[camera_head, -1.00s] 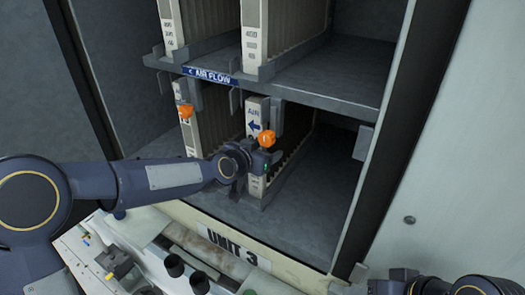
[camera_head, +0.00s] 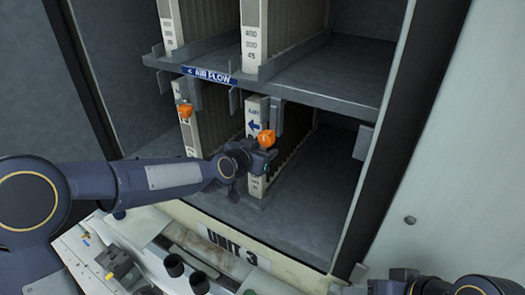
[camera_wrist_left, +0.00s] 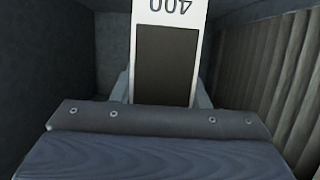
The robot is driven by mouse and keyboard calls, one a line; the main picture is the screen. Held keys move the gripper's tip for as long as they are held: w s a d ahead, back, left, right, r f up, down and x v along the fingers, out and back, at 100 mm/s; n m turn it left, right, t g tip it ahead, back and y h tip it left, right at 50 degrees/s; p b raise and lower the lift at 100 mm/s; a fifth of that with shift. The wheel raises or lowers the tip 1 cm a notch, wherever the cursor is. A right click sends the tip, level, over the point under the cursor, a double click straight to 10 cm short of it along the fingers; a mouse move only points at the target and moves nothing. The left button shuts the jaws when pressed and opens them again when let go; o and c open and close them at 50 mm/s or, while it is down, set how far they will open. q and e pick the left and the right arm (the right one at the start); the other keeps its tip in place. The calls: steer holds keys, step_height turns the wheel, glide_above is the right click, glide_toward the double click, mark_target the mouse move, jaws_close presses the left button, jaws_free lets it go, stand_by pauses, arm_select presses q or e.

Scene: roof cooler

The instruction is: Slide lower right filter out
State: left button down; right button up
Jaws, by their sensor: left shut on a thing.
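The lower right filter (camera_head: 257,113) stands upright in the lower bay, with a pale front edge, an arrow label and pleats along its right side. Its white front face with an upside-down 400 and a dark panel shows in the left wrist view (camera_wrist_left: 170,12). My left gripper (camera_head: 258,158) is at this front edge, below the arrow, shut on the filter. An orange knob (camera_head: 266,139) shows right at the gripper. The fingertips are mostly hidden by the wrist. My right gripper is not clearly in view; only part of the right arm shows at the bottom right.
The lower left filter (camera_head: 194,135) stands to the left, with its own orange knob (camera_head: 184,110). A shelf edge with an AIR FLOW label (camera_head: 209,74) runs above. The bay floor (camera_head: 315,195) to the right is clear, bounded by the cabinet's right wall.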

arm_select(q)
steer(key=s+a+b, duration=0.6)
steer(key=s+a, duration=0.2)
steer(key=s, duration=0.5)
steer(key=s+a+b, duration=0.7)
steer(key=s+a, duration=0.2)
steer(key=s, duration=0.4)
steer(key=s+a+b, duration=0.6)
steer(key=s+a, duration=0.3)
steer(key=s, duration=0.4)
steer(key=shift+s+r+b, duration=0.15)
steer(key=shift+r+b, duration=0.15)
steer(key=shift+a, duration=0.1)
stand_by(0.5)
